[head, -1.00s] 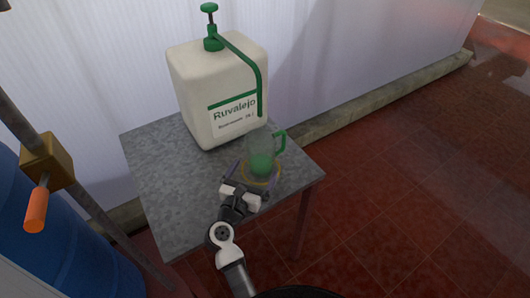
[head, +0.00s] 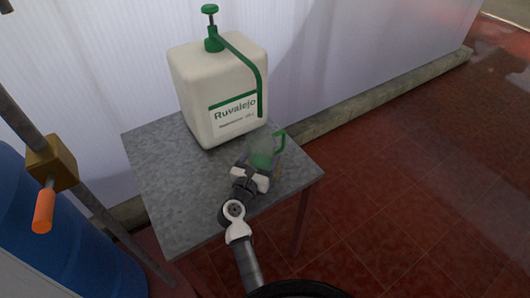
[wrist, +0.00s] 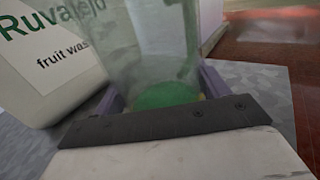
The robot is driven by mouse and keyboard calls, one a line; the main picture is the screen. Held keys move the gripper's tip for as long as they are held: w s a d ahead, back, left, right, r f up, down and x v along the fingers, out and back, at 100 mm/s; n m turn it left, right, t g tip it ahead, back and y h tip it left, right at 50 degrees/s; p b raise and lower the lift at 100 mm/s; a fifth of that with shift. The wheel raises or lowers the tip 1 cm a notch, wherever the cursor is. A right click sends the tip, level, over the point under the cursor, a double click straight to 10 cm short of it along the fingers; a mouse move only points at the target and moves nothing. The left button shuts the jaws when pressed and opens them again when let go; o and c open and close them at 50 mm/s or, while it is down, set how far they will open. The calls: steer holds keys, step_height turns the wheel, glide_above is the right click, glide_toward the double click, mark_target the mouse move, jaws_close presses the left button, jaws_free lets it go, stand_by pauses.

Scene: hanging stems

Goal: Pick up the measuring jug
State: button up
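The measuring jug (head: 262,151) is clear, with a green handle and a green patch low inside it. It stands upright on the grey table (head: 167,189), near the table's right edge. My gripper (head: 257,167) is low at the jug's near side, with its fingers apart. In the wrist view, the jug (wrist: 155,55) stands between the two purple fingers, one on each side. The gripper's dark front edge hides the bottom of the jug. Firm contact between the fingers and the jug does not show.
A large white Ruvalejo container (head: 218,92) with a green pump and hose stands just behind and left of the jug. A blue barrel (head: 60,230) and a post with an orange handle (head: 43,207) are at the left. Red tiled floor (head: 400,200) lies open to the right.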

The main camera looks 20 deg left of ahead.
mark_target(260, 135)
steer(key=c, duration=0.3)
step_height(260, 135, up, 9)
steer(key=shift+r, duration=0.2)
steer(key=shift+c, duration=0.2)
steer(key=shift+r, duration=0.25)
